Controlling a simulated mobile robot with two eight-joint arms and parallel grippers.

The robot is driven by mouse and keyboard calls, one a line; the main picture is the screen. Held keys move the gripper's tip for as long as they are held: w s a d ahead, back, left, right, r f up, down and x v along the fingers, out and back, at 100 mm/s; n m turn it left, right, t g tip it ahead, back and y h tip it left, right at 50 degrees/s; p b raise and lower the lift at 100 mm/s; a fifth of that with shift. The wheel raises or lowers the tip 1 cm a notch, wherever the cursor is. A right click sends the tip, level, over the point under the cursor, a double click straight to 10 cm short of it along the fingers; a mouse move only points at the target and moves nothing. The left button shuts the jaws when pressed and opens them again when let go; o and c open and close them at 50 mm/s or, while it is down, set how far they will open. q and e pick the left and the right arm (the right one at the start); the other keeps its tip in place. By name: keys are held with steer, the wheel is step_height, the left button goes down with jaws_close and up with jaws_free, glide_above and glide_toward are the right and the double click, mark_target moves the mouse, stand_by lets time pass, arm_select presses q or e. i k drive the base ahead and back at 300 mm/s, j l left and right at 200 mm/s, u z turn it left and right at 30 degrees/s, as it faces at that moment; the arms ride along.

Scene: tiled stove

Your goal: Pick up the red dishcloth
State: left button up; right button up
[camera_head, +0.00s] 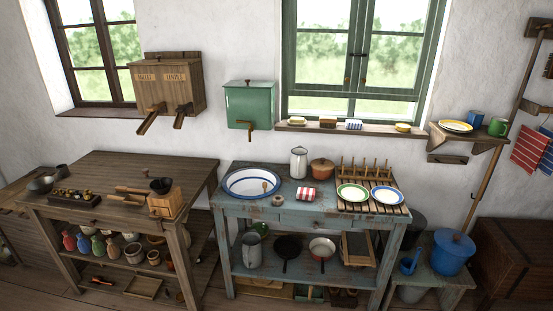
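A red cloth with a pale pattern (528,150) hangs from a rail on the wall at the far right, beside a blue cloth (546,158). A small red-and-white striped item (306,195), perhaps a folded cloth, lies on the worn blue table (285,217) in the middle. I cannot tell for sure what it is. Neither of my grippers shows in the head view.
On the blue table are a white basin (235,186), a jug (299,162), a brown pot (321,168) and a plate rack (371,205). A small shelf (458,135) with cups is near the hanging cloths. Below right are a blue pot (452,255) and wooden chest (515,262).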

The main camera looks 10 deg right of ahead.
mark_target(303, 194)
steer(key=i+l+u, duration=0.3)
steer(key=i+l, duration=0.3)
steer(key=i, duration=0.4)
steer(key=i+l+u, duration=0.25)
steer(key=i+l, duration=0.6)
steer(key=i, duration=0.1)
